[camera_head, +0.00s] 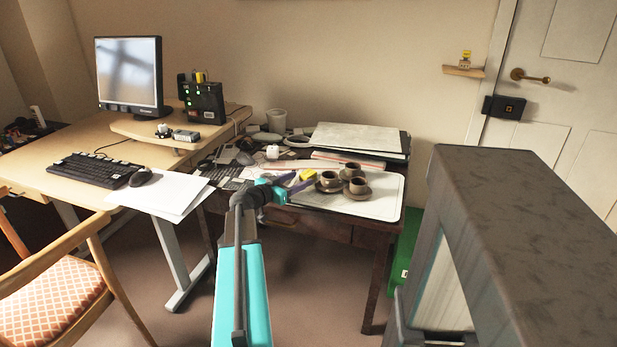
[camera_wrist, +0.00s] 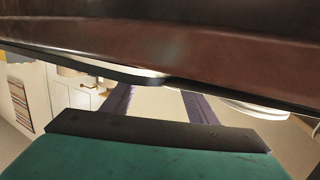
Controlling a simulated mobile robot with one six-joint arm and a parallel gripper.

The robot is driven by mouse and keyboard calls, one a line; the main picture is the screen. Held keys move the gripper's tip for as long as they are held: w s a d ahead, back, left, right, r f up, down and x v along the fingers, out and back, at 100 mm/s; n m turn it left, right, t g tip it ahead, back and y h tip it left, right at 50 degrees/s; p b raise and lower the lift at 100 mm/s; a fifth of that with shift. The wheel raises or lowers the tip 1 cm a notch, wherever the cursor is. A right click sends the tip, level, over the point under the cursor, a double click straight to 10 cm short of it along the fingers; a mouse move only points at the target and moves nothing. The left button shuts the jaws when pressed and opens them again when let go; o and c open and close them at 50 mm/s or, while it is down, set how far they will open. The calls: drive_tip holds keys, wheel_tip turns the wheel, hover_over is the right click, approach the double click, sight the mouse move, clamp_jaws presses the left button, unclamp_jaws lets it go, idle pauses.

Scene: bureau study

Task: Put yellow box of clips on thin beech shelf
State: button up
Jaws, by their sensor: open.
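A small yellow box (camera_head: 308,174) lies on the dark desk's white board, just left of the brown cups. My gripper (camera_head: 305,179) has two purple fingers spread apart, with their tips close to the yellow box; I cannot tell if they touch it. In the wrist view both purple fingers (camera_wrist: 158,98) show with a gap between them and nothing clearly held; the yellow box is not seen there. A thin light wood shelf (camera_head: 459,71) is on the wall left of the door, with a small yellow item (camera_head: 466,57) on it.
Several brown cups (camera_head: 354,187) on saucers stand right beside the gripper. Stacked boards (camera_head: 360,137) and clutter lie behind. A tall dark grey frame (camera_head: 530,200) fills the right foreground. A dark brown surface (camera_wrist: 230,50) crosses the top of the wrist view.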

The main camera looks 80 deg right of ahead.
sight(303, 177)
drive_tip(key=shift+x, duration=1.65)
drive_tip(key=c, duration=1.3)
drive_tip(key=shift+o, duration=0.2)
drive_tip(key=shift+r, duration=0.2)
